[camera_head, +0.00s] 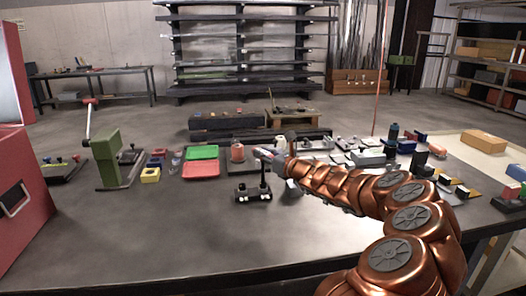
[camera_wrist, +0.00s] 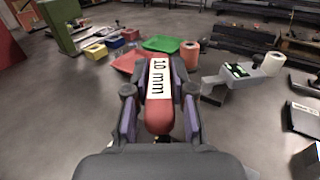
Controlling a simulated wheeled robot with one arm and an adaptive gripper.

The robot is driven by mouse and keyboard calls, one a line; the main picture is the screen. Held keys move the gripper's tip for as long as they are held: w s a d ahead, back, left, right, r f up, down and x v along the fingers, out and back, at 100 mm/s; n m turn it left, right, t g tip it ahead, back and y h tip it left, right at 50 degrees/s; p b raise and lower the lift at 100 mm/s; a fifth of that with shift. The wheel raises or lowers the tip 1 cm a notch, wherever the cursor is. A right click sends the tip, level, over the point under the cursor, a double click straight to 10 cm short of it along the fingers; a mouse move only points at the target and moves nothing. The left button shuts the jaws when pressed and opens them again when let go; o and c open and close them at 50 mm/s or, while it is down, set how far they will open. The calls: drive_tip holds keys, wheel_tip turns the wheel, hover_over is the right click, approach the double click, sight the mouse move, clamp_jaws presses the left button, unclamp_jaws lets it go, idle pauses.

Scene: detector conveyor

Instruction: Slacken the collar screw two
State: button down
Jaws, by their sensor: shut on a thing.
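My gripper (camera_wrist: 159,108) is shut on a red-handled tool (camera_wrist: 158,122) with a white label reading "10 mm", seen in the wrist view. The handle lies between the two finger pads and points away from the wrist. In the head view my gripper is at the end of the copper arm, beside and above a small dark stand (camera_head: 252,195) with a thin upright post. The tool's working end is hard to make out. I cannot pick out collar screw two in either view, nor tell whether the tool touches anything.
Green (camera_head: 202,152) and red (camera_head: 201,169) trays lie left of my gripper, with a green upright fixture (camera_head: 107,158) farther left. An orange spool (camera_head: 237,152) stands behind. Several small parts crowd the right.

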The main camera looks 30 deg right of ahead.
drive_tip(key=shift+y+p, duration=0.3)
drive_tip(key=shift+p, duration=0.7)
drive_tip(key=shift+f+n, duration=0.2)
drive_tip(key=shift+n, duration=0.1)
drive_tip(key=shift+r+y+p, duration=0.15)
drive_tip(key=shift+y+p, duration=0.25)
drive_tip(key=shift+p, duration=0.5)
drive_tip(key=shift+f+n+g+y+p, duration=0.2)
drive_tip(key=shift+n+g+y+p, duration=0.6)
drive_tip(key=shift+p, duration=1.25)
